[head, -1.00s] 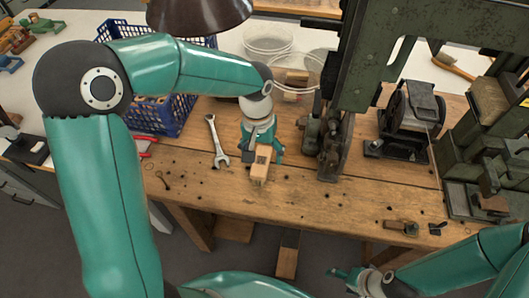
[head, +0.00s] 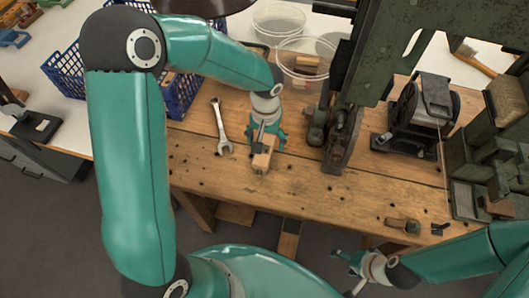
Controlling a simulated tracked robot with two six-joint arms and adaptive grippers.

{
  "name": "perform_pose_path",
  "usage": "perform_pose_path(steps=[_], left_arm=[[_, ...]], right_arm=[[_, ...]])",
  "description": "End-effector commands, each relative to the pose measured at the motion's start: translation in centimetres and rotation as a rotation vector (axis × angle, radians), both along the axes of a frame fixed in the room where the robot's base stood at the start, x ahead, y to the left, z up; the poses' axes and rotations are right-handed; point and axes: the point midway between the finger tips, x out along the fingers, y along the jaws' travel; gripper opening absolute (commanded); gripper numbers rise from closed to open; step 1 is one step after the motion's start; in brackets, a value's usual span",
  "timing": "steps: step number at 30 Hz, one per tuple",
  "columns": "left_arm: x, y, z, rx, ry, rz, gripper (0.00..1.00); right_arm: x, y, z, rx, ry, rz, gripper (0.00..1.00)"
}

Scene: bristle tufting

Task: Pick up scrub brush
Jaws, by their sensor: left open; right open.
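A pale wooden block (head: 262,158) sits at the front of the bench, below my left gripper. It may be the scrub brush body; I see no bristles on it. My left gripper (head: 266,139) is open, its teal fingers close around the far end of the block; I cannot tell whether they touch it. A long-handled brush with a wooden handle (head: 475,60) lies on the white table at the upper right, far from both grippers. My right gripper (head: 347,262) is open and empty, low in front of the bench's front edge.
A wrench (head: 221,128) lies left of my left gripper. A green press (head: 370,55) stands to its right, with a dark machine (head: 423,105) beyond. Clear tubs (head: 303,60) and a blue crate (head: 182,92) are behind. The wooden bench (head: 330,200) is mostly clear in front.

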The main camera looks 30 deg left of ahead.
Motion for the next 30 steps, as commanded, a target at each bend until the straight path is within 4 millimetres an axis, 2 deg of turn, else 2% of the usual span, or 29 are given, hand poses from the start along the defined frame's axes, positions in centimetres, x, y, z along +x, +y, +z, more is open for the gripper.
perform_pose_path(steps=[5, 12, 21, 23, 30], left_arm=[[-0.4, 0.0, -1.2, 0.000, 0.004, 0.001, 0.77], [-0.8, 0.0, -4.6, 0.000, 0.003, 0.001, 0.77], [-0.7, 0.0, -5.3, -0.001, 0.000, 0.001, 0.77], [-0.7, 0.0, -5.3, -0.001, 0.000, 0.001, 0.70], [-0.7, 0.0, -5.3, -0.001, 0.000, 0.002, 0.30]], right_arm=[[0.0, 0.0, 0.5, 0.000, 0.000, 0.000, 0.71], [0.0, 0.0, 1.1, 0.000, 0.000, 0.000, 0.71], [0.0, 0.0, 1.1, 0.000, 0.000, 0.000, 0.71], [0.0, 0.0, 1.1, 0.000, 0.000, 0.000, 0.71], [0.0, 0.0, 1.1, 0.000, 0.000, 0.000, 0.71]])
